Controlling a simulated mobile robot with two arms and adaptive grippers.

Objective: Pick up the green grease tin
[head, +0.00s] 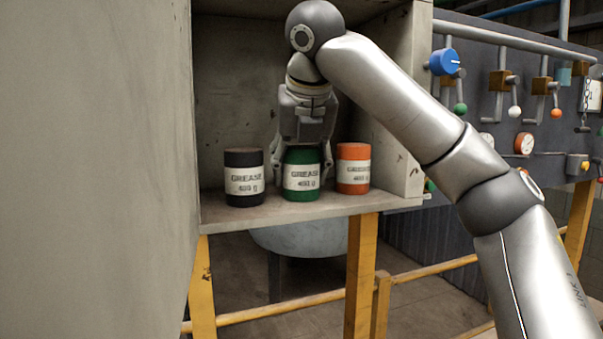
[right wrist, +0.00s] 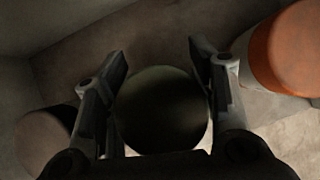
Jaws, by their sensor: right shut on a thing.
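The green grease tin (head: 302,181) stands upright in the middle of a row of three tins on the floor of an open concrete box. My right gripper (head: 303,158) comes down on it from above and is shut on it, with a finger on each side. In the right wrist view the dark round top of the green tin (right wrist: 162,110) lies between the two fingers. The tin appears to rest on the shelf floor; any small gap under it cannot be told. My left gripper is not in view.
A black grease tin (head: 244,186) stands to the left and an orange tin (head: 353,176) close to the right. The box's side walls (head: 395,110) and front edge (head: 290,218) surround them. A panel with valves and levers (head: 520,110) is at the right.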

